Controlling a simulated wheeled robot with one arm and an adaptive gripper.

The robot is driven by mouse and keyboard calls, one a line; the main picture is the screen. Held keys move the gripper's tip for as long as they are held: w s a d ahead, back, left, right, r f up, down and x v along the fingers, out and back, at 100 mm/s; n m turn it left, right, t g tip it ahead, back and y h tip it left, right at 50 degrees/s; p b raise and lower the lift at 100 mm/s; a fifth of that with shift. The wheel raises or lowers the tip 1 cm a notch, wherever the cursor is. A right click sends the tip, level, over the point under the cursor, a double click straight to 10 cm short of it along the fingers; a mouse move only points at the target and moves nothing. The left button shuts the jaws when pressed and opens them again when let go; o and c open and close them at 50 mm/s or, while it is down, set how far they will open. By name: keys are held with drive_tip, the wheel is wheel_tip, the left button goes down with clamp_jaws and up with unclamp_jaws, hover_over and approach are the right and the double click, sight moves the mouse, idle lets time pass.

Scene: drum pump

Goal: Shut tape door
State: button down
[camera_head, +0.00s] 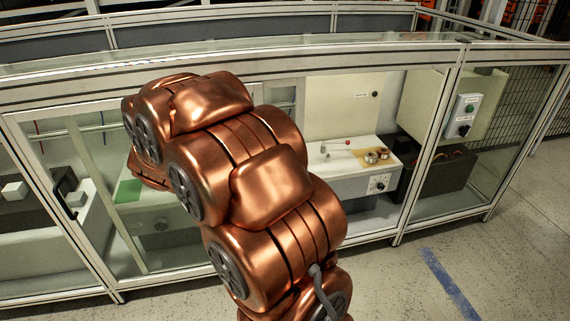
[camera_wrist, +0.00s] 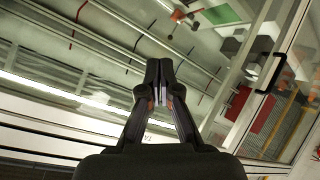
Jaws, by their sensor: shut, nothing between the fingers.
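A glazed, metal-framed door with a black bar handle (camera_head: 66,193) is at the left of the machine enclosure in the head view. I take this as the tape door; how far it stands open is unclear. The handle also shows in the wrist view (camera_wrist: 267,72), at the right, beside a pale frame bar. My gripper (camera_wrist: 158,66) is shut and empty in the middle of the wrist view, apart from the handle in the picture. In the head view my copper arm hides the gripper and the enclosure's middle.
A grey control box (camera_head: 463,116) is at the right. Concrete floor with a blue stripe (camera_head: 448,283) is clear at the lower right.

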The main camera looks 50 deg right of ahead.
drive_tip(key=s+d+f+g+h+b, duration=0.2)
drive_tip(key=s+d+f+h, duration=0.1)
drive_tip(key=d, duration=0.8)
drive_tip(key=s+d+f+m+g+h+b, duration=0.1)
drive_tip(key=s+d+f+g+h+b, duration=0.1)
drive_tip(key=s+d, duration=0.4)
drive_tip(key=s+d+f+g+h+b, duration=0.2)
drive_tip(key=s+d+f+g+h, duration=0.2)
drive_tip(key=d, duration=1.2)
drive_tip(key=shift+s+d+f+m+h, duration=0.2)
drive_tip(key=shift+d+f+m+h, duration=0.1)
drive_tip(key=shift+f+h, duration=0.15)
